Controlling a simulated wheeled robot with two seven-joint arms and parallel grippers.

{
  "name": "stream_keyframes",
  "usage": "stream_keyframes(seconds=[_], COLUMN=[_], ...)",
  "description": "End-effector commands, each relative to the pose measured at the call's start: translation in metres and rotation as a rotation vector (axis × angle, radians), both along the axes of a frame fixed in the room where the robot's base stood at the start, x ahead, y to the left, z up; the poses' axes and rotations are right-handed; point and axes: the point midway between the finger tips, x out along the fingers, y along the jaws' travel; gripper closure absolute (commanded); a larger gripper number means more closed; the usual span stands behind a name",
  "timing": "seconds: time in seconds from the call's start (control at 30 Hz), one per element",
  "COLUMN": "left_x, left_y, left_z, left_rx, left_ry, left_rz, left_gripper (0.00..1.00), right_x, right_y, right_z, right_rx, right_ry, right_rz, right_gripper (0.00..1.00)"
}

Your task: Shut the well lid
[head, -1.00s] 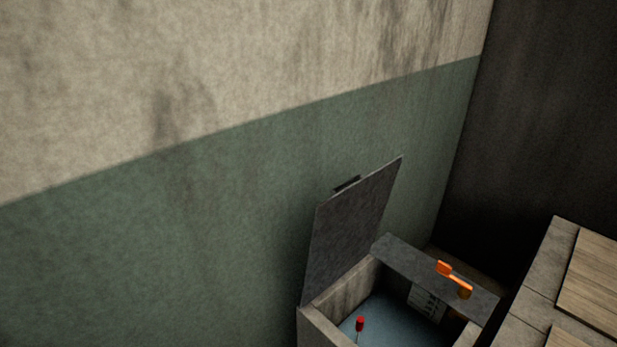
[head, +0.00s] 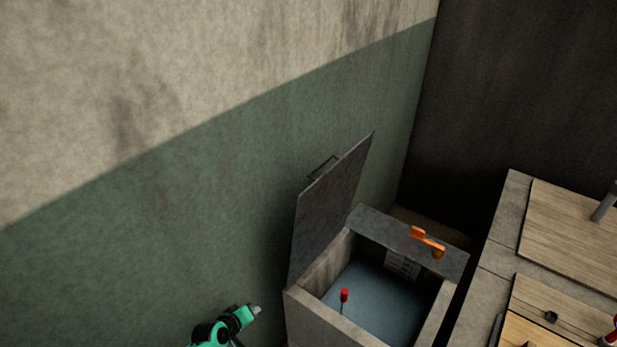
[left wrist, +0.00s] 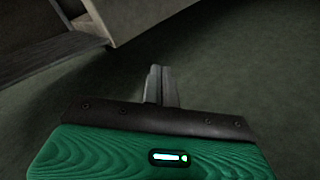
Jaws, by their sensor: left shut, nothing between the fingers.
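The well lid (head: 330,207) is a dark grey panel standing open, tilted up on the left side of the well, with a handle (head: 322,168) on its outer face. The well (head: 321,324) is a square concrete box with blue-grey water or floor inside. My left gripper (head: 256,309), green with grey fingers, is shut and empty, left of the well and below the lid, apart from both. In the left wrist view its closed fingers (left wrist: 160,84) point over a dark green surface, with the pale box edge at upper left. My right gripper is not in view.
A red-topped float or rod (head: 344,296) stands inside the well. An orange lever (head: 427,239) sits on a fixed grey plate (head: 375,224) across the well's back. Wooden-topped counters (head: 570,235) stand at right. The green and beige wall is close behind the lid.

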Motion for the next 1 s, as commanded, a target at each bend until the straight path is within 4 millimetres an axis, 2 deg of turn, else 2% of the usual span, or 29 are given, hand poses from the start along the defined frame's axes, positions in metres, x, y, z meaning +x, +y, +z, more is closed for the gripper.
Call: stream_keyframes(seconds=[0.03, 0.07, 0.1, 0.17, 0.2, 0.3, 0.4, 0.5, 0.6, 0.77, 1.0], left_x=[0.029, 0.042, 0.056, 0.07, 0.076, 0.077, 0.069, 0.061, 0.06, 0.073, 0.103], left_y=[-0.01, -0.017, -0.026, -0.039, -0.048, -0.067, -0.08, -0.088, -0.093, -0.108, -0.14], left_z=[0.062, 0.094, 0.137, 0.201, 0.241, 0.328, 0.388, 0.421, 0.433, 0.436, 0.434], left_rx=[-0.087, -0.141, -0.218, -0.324, -0.391, -0.533, -0.63, -0.684, -0.704, -0.709, -0.707], left_ry=[-0.059, -0.087, -0.12, -0.165, -0.191, -0.239, -0.264, -0.275, -0.276, -0.276, -0.276], left_rz=[0.006, 0.008, 0.003, -0.015, -0.034, -0.093, -0.151, -0.189, -0.204, -0.204, -0.202], left_gripper=[1.0, 1.0, 1.0, 1.0, 1.0, 1.0, 1.0, 1.0, 1.0, 1.0, 1.0], right_x=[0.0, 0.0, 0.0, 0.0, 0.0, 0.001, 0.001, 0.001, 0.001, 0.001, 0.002], right_y=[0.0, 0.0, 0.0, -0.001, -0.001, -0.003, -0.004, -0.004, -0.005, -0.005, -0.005], right_z=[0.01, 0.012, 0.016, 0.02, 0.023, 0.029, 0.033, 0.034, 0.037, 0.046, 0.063], right_rx=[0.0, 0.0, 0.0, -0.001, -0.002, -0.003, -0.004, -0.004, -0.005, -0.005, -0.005], right_ry=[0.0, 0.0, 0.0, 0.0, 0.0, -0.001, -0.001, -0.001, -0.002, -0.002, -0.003], right_rz=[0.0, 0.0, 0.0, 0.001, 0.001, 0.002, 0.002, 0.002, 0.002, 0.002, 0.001], right_gripper=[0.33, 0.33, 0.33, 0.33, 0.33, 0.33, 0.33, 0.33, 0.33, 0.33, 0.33])
